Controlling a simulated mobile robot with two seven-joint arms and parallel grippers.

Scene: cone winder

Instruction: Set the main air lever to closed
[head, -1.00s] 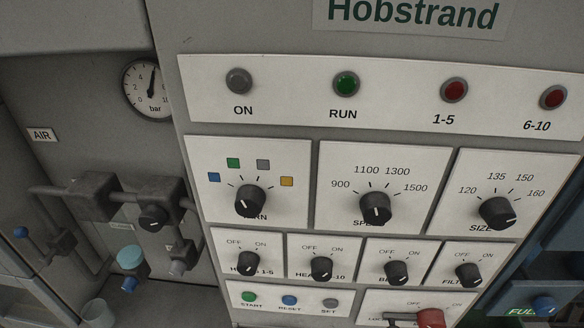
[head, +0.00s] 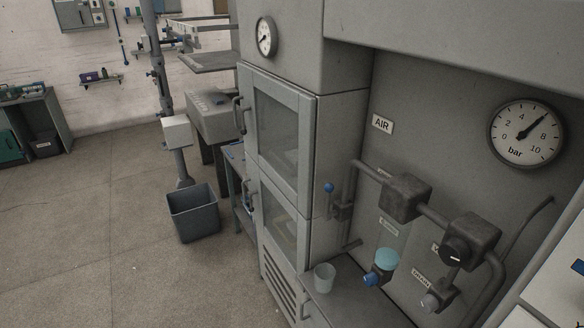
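The main air lever (head: 328,188) is a short lever with a blue ball end, low in the recess beside the AIR label (head: 382,124). Its ball shows at the upper left of a dark valve body (head: 343,211) on the grey air pipe (head: 352,180). The picture is too small to tell the lever's exact angle to the pipe. The round bar gauge (head: 526,133) at the right has its needle between 6 and 8. Neither of my grippers is in view.
Grey pipe blocks (head: 406,197) and a black regulator knob (head: 454,250) stand right of the valve. Below are a blue-capped bowl (head: 386,261) and a grey cup (head: 324,277) on a ledge. A glazed cabinet (head: 283,125) adjoins at left. A bin (head: 193,212) stands on open floor.

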